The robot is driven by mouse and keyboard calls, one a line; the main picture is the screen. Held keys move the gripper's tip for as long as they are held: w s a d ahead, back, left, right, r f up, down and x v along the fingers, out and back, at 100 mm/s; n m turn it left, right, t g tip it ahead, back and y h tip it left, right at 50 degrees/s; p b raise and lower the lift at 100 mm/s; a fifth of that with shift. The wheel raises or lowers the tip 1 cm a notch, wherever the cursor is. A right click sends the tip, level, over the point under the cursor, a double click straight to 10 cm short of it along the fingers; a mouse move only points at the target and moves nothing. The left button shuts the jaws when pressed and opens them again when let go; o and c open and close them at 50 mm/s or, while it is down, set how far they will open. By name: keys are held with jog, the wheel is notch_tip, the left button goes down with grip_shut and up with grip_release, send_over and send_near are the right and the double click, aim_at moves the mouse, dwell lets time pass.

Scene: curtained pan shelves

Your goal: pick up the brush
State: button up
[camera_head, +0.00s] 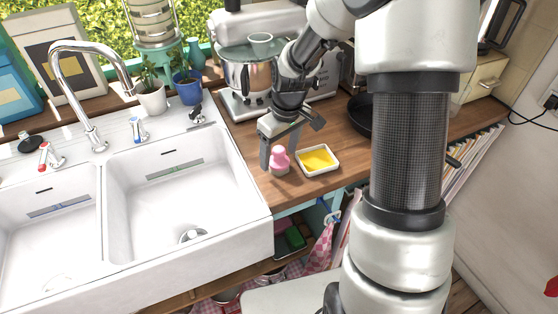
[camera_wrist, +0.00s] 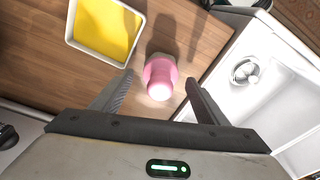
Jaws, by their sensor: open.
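The brush, a small pink round-topped piece (camera_head: 279,162), stands upright on the wooden counter near its front edge, beside the sink. Its bristles are not clearly visible. My gripper (camera_head: 279,155) points down at it, with one finger close to its left side. In the wrist view, the brush (camera_wrist: 160,77) shows between the two spread fingers of my gripper (camera_wrist: 160,78), with a gap on each side. My gripper is open and holds nothing.
A square white dish with yellow contents (camera_head: 318,160) sits just right of the brush. The white double sink (camera_head: 262,215) is to the left.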

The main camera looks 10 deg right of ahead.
aim_at(279, 149)
jog(key=shift+f, duration=0.3)
jog(key=c, duration=1.2)
notch_tip(279, 149, up, 10)
jog(key=shift+r, duration=0.1)
jog(key=o, duration=0.6)
jog(key=c, duration=0.4)
